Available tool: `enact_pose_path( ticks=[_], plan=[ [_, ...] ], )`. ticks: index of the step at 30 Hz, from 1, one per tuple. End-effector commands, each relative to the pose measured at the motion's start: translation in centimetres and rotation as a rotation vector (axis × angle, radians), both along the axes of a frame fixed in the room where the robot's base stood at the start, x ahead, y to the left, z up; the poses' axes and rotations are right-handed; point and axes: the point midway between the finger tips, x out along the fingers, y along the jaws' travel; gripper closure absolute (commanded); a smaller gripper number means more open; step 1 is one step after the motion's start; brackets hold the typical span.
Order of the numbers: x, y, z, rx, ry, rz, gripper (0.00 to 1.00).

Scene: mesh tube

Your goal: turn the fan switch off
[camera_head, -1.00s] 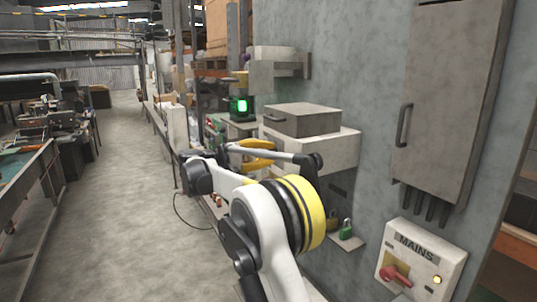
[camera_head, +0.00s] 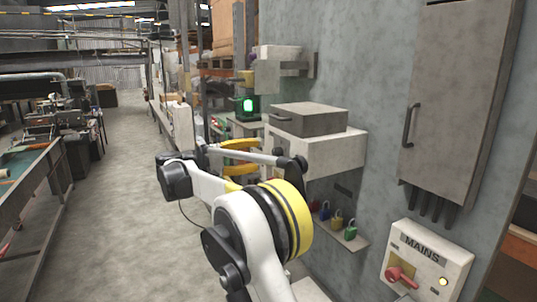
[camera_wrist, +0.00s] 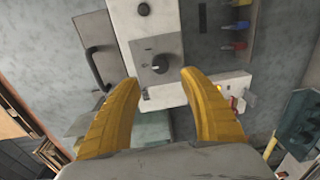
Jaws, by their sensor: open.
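A pale panel in the wrist view carries a round dark knob (camera_wrist: 160,64) with a light pointer mark, which looks like a rotary switch. Its label is too small to read, so I cannot tell for sure that it is the fan switch. My gripper (camera_wrist: 160,77) is open and empty, with its two yellow fingers on either side of the knob in the picture. The fingers appear apart from the panel. In the head view the yellow fingers (camera_head: 240,144) show left of the wall-mounted box, and the knob cannot be made out.
A MAINS panel (camera_head: 428,262) with a red handle and yellow lamp is at lower right. Several coloured padlocks (camera_head: 337,222) sit along a small ledge. A grey cabinet (camera_head: 452,100) and a grey-topped box (camera_head: 320,150) project from the wall. The aisle floor (camera_head: 130,220) is clear.

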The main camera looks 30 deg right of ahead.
Motion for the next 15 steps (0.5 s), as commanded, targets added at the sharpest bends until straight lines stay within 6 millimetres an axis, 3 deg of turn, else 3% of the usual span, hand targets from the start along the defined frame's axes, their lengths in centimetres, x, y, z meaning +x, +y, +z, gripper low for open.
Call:
enact_pose_path(
  ticks=[6,15],
  plan=[
    [-0.2,3.5,0.2,0.000,0.000,0.000,0.49],
    [-0.3,4.3,0.3,0.000,0.000,-0.001,0.49]
  ],
)
